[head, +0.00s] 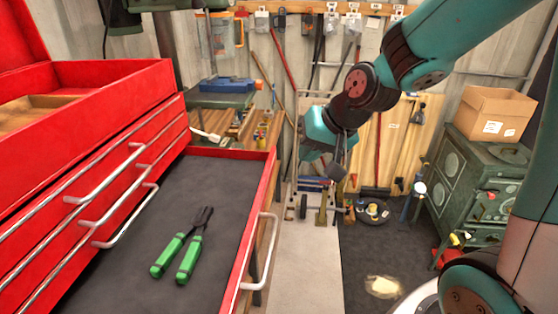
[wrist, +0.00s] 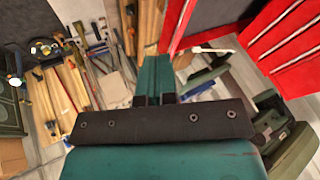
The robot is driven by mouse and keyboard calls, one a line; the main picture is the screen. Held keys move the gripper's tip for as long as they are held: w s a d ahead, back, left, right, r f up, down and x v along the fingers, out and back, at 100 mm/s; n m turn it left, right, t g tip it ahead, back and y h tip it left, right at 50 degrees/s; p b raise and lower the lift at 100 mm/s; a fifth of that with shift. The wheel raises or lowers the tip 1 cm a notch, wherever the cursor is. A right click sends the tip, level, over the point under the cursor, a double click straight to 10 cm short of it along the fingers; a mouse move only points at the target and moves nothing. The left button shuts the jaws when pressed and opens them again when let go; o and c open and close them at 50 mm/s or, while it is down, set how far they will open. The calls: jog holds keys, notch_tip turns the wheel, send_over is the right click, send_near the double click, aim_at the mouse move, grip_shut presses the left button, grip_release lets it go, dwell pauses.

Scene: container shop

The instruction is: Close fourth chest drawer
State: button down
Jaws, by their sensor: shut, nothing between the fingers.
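The red tool chest (head: 90,85) stands at the left in the head view, and its drawer fronts show at the upper right in the wrist view (wrist: 285,35). One drawer (head: 130,240) below the closed ones is pulled far out, with a dark liner and a silver handle (head: 262,250) on its red front. The drawer also shows at the top of the wrist view (wrist: 180,28). My gripper (wrist: 155,60) is shut and empty. In the head view it hangs beyond the drawer front, to its right, apart from the handle.
A dark green stove (head: 470,185) with a cardboard box (head: 493,112) on top stands at the right. A bench with a blue vise (head: 228,86) is behind the chest. Tools hang on the back wall.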

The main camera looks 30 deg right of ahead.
jog(key=w+d+f+m+t, duration=0.1)
jog(key=w+d+m, duration=0.1)
jog(key=w+d, duration=0.15)
jog(key=a+p+x, duration=0.1)
jog(key=p+x, duration=0.3)
jog(key=x, duration=0.7)
jog(key=shift+w+a+r+h, duration=0.25)
jog(key=shift+a+r+h, duration=0.1)
jog(key=shift+r+h, duration=0.05)
